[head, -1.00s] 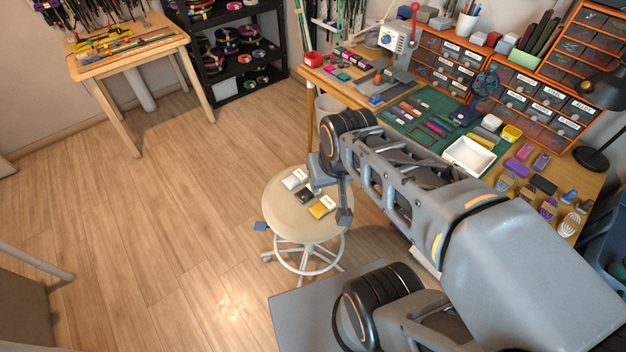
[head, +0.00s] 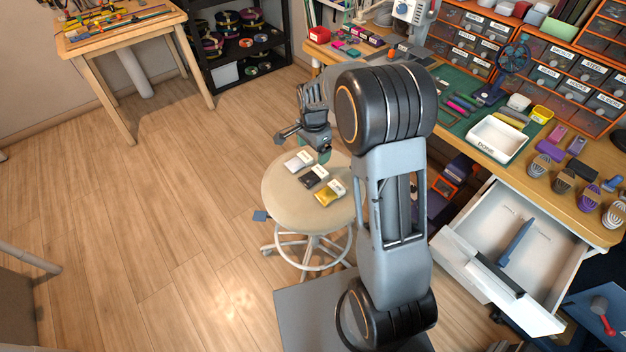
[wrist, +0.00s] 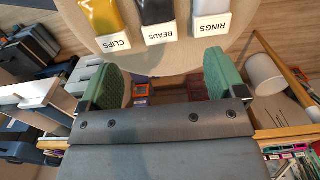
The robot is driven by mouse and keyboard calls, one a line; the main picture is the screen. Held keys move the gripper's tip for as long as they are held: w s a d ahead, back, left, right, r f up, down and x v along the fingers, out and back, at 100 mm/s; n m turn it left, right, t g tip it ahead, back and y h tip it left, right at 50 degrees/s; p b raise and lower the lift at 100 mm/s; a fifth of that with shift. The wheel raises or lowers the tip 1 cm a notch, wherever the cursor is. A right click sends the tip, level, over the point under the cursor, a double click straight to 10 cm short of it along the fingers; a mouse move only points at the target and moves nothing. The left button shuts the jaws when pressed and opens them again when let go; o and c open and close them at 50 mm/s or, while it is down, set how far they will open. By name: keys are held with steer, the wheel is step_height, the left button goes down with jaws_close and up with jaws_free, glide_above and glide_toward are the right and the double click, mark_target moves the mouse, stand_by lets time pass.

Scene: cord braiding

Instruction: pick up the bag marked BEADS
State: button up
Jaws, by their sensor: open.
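The bag marked BEADS is dark with a white label; it lies in the middle of a row of three on the round stool, seen in the head view (head: 313,178) and at the top of the wrist view (wrist: 158,14). The yellow CLIPS bag (wrist: 103,16) lies on its left in the wrist view, and the pale RINGS bag (wrist: 209,8) on its right. My gripper (wrist: 166,80) is open and empty, its green pads wide apart. The BEADS bag is ahead of the gap between them, not between the pads. In the head view my gripper (head: 304,146) is at the stool's far edge.
The round stool seat (head: 285,205) has bare room around the bags. An open white drawer (head: 470,270) juts from the workbench (head: 585,205) at right. A wooden table (head: 125,38) and black shelf (head: 250,72) stand behind. The floor at left is clear.

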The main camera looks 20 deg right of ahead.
glide_above(314, 175)
steer(key=f, duration=0.6)
steer(key=shift+w+b, duration=0.3)
steer(key=shift+s+f+b, duration=0.15)
steer(key=shift+f+b, duration=0.05)
steer(key=shift+f, duration=1.15)
steer(key=shift+s+f+b, duration=0.1)
steer(key=shift+f+b, duration=0.1)
steer(key=shift+f, duration=1.1)
steer(key=c, duration=1)
